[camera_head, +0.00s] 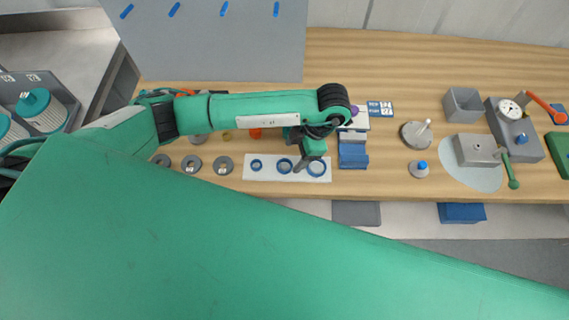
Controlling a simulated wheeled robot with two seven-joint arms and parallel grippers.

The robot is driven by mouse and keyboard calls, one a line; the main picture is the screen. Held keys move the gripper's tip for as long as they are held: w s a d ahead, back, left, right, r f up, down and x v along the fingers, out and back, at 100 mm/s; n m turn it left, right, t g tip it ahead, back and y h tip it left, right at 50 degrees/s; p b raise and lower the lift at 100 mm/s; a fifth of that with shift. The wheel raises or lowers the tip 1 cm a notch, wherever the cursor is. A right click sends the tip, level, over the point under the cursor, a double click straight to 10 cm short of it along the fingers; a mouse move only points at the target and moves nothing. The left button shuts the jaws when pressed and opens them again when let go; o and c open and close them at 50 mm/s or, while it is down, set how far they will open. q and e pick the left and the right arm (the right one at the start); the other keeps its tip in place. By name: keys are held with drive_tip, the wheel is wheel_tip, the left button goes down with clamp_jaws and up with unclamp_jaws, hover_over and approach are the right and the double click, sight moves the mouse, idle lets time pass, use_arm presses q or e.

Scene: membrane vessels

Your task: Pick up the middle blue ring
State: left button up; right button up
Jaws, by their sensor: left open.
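Three blue rings lie in a row on a white mat (268,176) on the wooden bench. The left ring (256,159) is the smallest. The middle blue ring (279,168) lies just left of my left gripper's fingers and is partly hidden by them. The right ring (317,174) is the largest. My left gripper (304,166) points down over the mat, between the middle and right rings, open and with nothing seen in it. I cannot tell its exact height above the mat. My right gripper is not in view.
Several grey weight-like discs (223,165) lie left of the mat. Blue and grey blocks (353,156) stand close to its right. A grey box (462,105) and a gauge device (515,125) are farther right.

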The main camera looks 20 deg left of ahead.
sight(284, 166)
use_arm(q)
drive_tip(key=shift+p+x, duration=0.55)
drive_tip(key=shift+x, duration=0.6)
drive_tip(key=shift+p+x, duration=0.5)
drive_tip(key=shift+x, duration=0.55)
drive_tip(key=shift+a+f, duration=0.2)
drive_tip(key=shift+f, duration=0.2)
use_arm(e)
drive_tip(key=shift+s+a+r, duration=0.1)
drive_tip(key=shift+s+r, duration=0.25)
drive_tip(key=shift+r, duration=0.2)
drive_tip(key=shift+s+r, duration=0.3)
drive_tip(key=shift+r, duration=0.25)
use_arm(q)
drive_tip(key=c, duration=1.1)
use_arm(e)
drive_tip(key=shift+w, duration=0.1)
